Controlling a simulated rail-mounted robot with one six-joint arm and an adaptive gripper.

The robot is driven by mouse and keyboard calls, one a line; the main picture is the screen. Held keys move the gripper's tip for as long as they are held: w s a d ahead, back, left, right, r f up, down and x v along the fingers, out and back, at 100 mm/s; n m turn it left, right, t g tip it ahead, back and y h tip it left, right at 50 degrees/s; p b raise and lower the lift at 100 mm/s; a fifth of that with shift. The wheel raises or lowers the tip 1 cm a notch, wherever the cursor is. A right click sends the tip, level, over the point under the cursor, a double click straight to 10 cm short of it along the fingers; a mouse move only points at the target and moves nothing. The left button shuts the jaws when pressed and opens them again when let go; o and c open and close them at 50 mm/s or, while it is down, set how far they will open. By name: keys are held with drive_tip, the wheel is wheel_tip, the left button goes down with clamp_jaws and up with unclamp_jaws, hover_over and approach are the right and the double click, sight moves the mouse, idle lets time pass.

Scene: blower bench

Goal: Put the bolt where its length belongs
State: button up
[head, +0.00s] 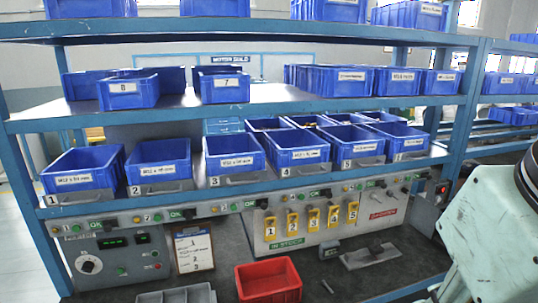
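A small grey piece that looks like the bolt (327,286) lies on the dark bench top, just right of the red bin (268,282). It is too small for me to read its length. On the lower shelf stands a row of blue bins with white size labels: bin 1 (84,181), bin 2 (158,170), bin 3 (234,162), then more bins to the right (300,155), one of them numbered 5 (356,149). The label sizes are mostly too blurred to read. My arm is at the right edge. My gripper is out of view.
A clipboard with a written sheet (193,250) leans behind the bench top. A grey divided tray (176,296) is at the front edge. A grey plate-like fixture (370,258) lies right of the bolt. The blue shelf frame (60,116) and upper bins (128,92) stand above.

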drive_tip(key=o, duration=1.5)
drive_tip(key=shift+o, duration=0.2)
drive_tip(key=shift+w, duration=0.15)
